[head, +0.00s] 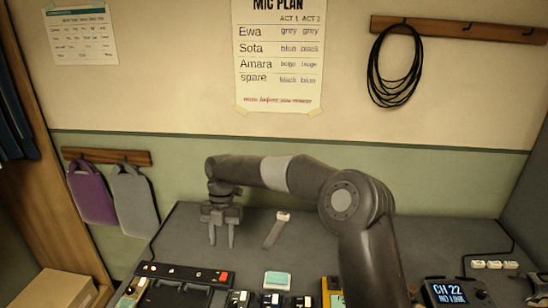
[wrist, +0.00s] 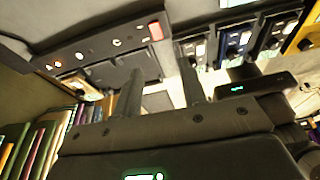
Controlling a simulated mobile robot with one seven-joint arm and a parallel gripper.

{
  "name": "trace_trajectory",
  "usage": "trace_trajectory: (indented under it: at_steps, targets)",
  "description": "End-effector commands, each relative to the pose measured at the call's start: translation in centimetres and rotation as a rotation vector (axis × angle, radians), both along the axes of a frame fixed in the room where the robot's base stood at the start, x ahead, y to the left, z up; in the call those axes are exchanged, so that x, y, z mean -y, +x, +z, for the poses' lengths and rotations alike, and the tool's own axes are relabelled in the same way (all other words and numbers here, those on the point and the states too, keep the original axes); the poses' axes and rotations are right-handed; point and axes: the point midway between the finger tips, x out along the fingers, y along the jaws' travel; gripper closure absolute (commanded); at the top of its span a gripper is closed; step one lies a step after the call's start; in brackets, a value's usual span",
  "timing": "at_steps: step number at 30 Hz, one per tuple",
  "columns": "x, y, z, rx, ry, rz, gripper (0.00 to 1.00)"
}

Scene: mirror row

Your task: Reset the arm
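My arm reaches up from the lower right of the head view, bends at the elbow and stretches left over the grey table. My gripper (head: 222,240) hangs at its end with the fingers pointing down, over the left part of the table. It also shows in the wrist view (wrist: 162,72), where its two fingers stand apart with nothing between them. It is open and empty. I cannot tell how high the fingertips are above the table.
A dark panel with a red switch (head: 187,274) lies in front of my gripper. A small pale-ended item (head: 274,228) lies to its right. A pale green block (head: 277,280), several small packs and a display (head: 448,292) line the front. A wall with a poster (head: 277,60) stands behind.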

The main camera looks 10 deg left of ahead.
Motion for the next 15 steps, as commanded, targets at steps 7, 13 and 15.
trace_trajectory:
  at_steps: [7,13,15]
  targets:
    - [3.8,-1.5,4.0,0.118,-0.113,-0.278,0.62]
    - [8.3,-3.3,7.4,0.227,-0.194,-0.601,0.62]
    - [9.9,-4.1,8.5,0.263,-0.213,-0.719,0.62]
